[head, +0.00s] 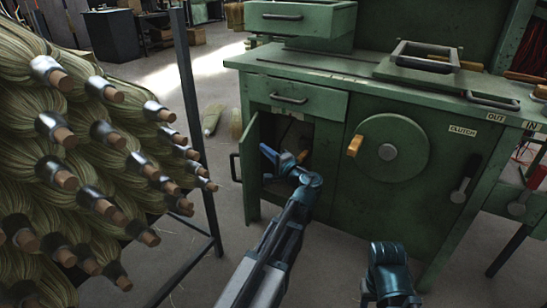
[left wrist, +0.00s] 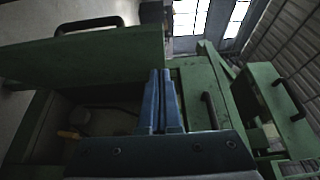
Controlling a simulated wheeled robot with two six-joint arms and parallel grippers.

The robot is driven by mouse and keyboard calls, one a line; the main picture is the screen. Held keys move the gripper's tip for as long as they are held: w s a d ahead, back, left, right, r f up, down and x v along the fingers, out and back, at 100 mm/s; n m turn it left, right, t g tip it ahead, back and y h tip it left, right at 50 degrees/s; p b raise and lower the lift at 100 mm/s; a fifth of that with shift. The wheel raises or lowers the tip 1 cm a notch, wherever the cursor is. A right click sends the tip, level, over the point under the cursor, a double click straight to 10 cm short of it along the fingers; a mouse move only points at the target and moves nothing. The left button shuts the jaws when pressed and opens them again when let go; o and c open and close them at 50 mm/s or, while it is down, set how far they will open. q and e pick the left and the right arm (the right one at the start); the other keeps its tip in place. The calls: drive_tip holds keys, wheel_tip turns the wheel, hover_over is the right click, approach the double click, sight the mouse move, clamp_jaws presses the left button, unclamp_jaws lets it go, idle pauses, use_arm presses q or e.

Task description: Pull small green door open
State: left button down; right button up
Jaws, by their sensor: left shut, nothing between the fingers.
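The small green door (head: 251,180) stands swung open at the left of the cabinet's dark compartment, its black handle (head: 235,167) facing left. In the left wrist view the door (left wrist: 100,58) is a green panel across the upper left, with its dark handle (left wrist: 93,24) on the far side. My left gripper (head: 267,152) is at the compartment opening, to the right of the door, on its inner side. Its blue fingers (left wrist: 165,88) are shut with nothing between them. I cannot tell whether they touch the door. My right arm shows at the bottom right; its fingers do not show.
A drawer (head: 295,97) sits above the compartment. A round green disc (head: 387,148) with an orange handle (head: 355,146) is to its right. A rack of bristle bundles (head: 100,150) fills the left side. Grey floor (head: 222,170) is open between rack and cabinet.

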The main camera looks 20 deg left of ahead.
sight(245, 141)
use_arm(q)
drive_tip(key=a, duration=0.4)
drive_tip(key=shift+a, duration=0.75)
drive_tip(key=s+a, duration=0.2)
drive_tip(key=a, duration=0.5)
drive_tip(key=shift+a, duration=0.2)
